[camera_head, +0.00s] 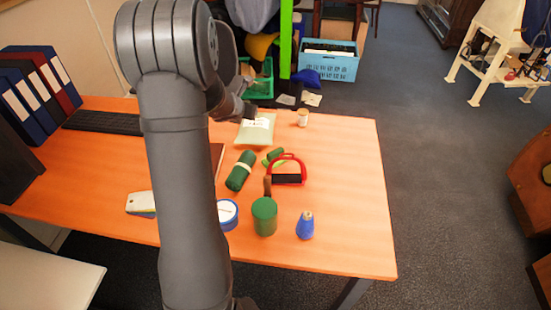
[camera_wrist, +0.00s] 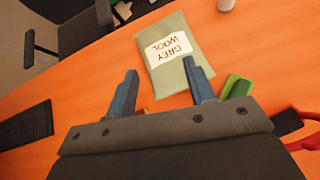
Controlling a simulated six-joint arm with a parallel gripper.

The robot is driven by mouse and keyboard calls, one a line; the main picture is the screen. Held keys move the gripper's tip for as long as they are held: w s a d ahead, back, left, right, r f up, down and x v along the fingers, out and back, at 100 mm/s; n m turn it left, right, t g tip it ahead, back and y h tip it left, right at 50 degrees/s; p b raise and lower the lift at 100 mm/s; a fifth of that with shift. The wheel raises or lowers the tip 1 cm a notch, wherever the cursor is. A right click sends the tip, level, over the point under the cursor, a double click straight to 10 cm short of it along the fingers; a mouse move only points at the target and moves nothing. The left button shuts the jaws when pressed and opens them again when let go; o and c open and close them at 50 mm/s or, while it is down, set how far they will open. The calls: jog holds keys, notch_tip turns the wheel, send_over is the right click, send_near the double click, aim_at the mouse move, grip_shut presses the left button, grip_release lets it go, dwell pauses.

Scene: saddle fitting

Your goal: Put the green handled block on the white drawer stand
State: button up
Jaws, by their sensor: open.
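A small green piece (camera_head: 273,156), which looks like the green handled block, lies on the orange desk behind a red-handled tool. A green part, likely the same piece, shows in the wrist view (camera_wrist: 236,87), just right of the right finger. A pale flat top (camera_head: 45,278) at the lower left may be the white drawer stand; its front is out of view. My gripper (camera_wrist: 160,68) is open and empty, over the desk in front of the grey wool packet (camera_wrist: 172,55). In the head view my arm partly hides the gripper.
The red-handled tool (camera_head: 288,160), a banded green roll (camera_head: 240,170), a green cylinder (camera_head: 264,217), a blue bottle (camera_head: 305,228) and a blue-and-white roll (camera_head: 228,215) crowd the middle. A small jar (camera_head: 302,118) stands behind. The desk's right side (camera_head: 350,190) is clear.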

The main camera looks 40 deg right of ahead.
jog(key=s+a+f+m+g+h, duration=0.1)
jog(key=s+a+f+m+g, duration=0.2)
jog(key=s+a+m+g, duration=0.55)
jog(key=n+t, duration=0.2)
send_near(275, 151)
jog(key=x, duration=0.4)
jog(key=shift+a+f+m, duration=0.15)
jog(key=shift+a+m, duration=0.1)
jog(key=shift+x, duration=3.3)
jog(key=shift+d+r, duration=0.15)
jog(key=shift+r, duration=0.05)
grip_shut()
